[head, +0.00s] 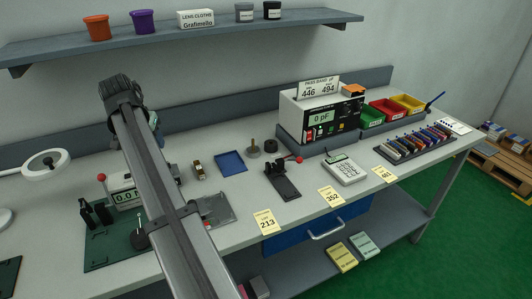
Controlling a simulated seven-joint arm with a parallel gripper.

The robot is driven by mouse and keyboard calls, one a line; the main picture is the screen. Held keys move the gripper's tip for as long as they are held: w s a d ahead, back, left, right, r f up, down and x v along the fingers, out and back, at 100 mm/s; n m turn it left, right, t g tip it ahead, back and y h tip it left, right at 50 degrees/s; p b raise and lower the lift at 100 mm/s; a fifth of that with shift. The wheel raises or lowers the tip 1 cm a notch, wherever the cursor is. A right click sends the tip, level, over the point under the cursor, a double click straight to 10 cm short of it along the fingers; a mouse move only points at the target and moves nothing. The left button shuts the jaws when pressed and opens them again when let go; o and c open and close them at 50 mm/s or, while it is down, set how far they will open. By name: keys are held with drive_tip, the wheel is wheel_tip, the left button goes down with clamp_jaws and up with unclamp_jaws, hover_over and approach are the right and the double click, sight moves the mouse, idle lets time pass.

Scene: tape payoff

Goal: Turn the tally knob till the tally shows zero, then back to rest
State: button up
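I cannot pick out the tally or its knob for certain. A white instrument (126,196) with a green display starting "0.0" stands at the left of the bench, partly hidden behind my arm. A red ball (101,178) shows at its upper left corner. A dark knob-like piece on a thin stem (140,240) stands on the green mat in front of it, close beside my arm. My arm crosses the picture from the bottom edge up to the left of centre. My gripper is hidden behind it, and I cannot see what it touches.
A capacitance meter (322,117) reading "0 pF" stands at the back right, beside red, green and yellow bins (388,108). A red-knobbed lever fixture (282,180), a calculator (345,170) and a blue tray (230,163) lie mid-bench. A shelf (190,38) hangs above.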

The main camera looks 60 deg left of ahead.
drive_tip(key=w+a+r+n+g+h, duration=0.2)
drive_tip(key=a+n+h, duration=0.25)
drive_tip(key=n, duration=0.45)
drive_tip(key=shift+y, duration=0.25)
drive_tip(key=f, duration=1.4)
drive_tip(key=shift+w+a+f, duration=0.1)
drive_tip(key=shift+w+a, duration=0.15)
drive_tip(key=shift+w, duration=0.05)
drive_tip(key=shift+a+r+m, duration=0.1)
drive_tip(key=shift+r+m, duration=0.4)
drive_tip(key=shift+m, duration=0.3)
wheel_tip(320, 180, up, 14)
drive_tip(key=f, duration=0.1)
drive_tip(key=w+d+f, duration=0.3)
drive_tip(key=w+d, duration=0.2)
drive_tip(key=w, duration=0.4)
drive_tip(key=w+d+f+n+g, duration=0.1)
drive_tip(key=w+d+f, duration=0.1)
drive_tip(key=w+d, duration=0.4)
drive_tip(key=w+d+f, duration=0.3)
drive_tip(key=w+d, duration=0.2)
drive_tip(key=w, duration=0.8)
drive_tip(key=shift+w+d+f+n+g, duration=0.3)
drive_tip(key=shift+d+f+n+g, duration=0.05)
drive_tip(key=shift+n+g, duration=0.05)
